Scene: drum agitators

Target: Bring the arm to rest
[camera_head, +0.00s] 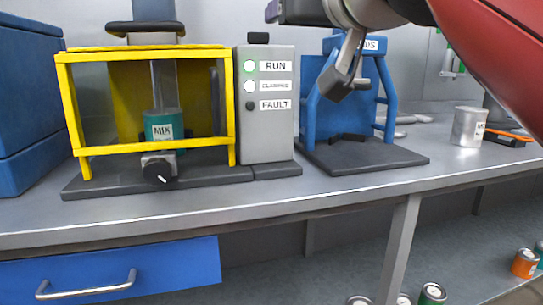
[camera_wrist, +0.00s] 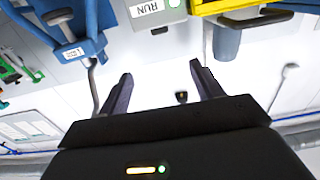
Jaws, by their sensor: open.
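A yellow-framed agitator (camera_head: 145,52) stands on the left of the bench. A teal can labelled MIX (camera_head: 164,127) sits inside its frame. The red part of my arm crosses the upper right.
A blue stand (camera_head: 312,120) rises from a dark base right of the control box. A silver can (camera_head: 467,128) stands on the bench (camera_head: 330,190) at right. A blue cabinet (camera_head: 28,100) is at far left. Several cans, one orange (camera_head: 525,264), are below the bench.

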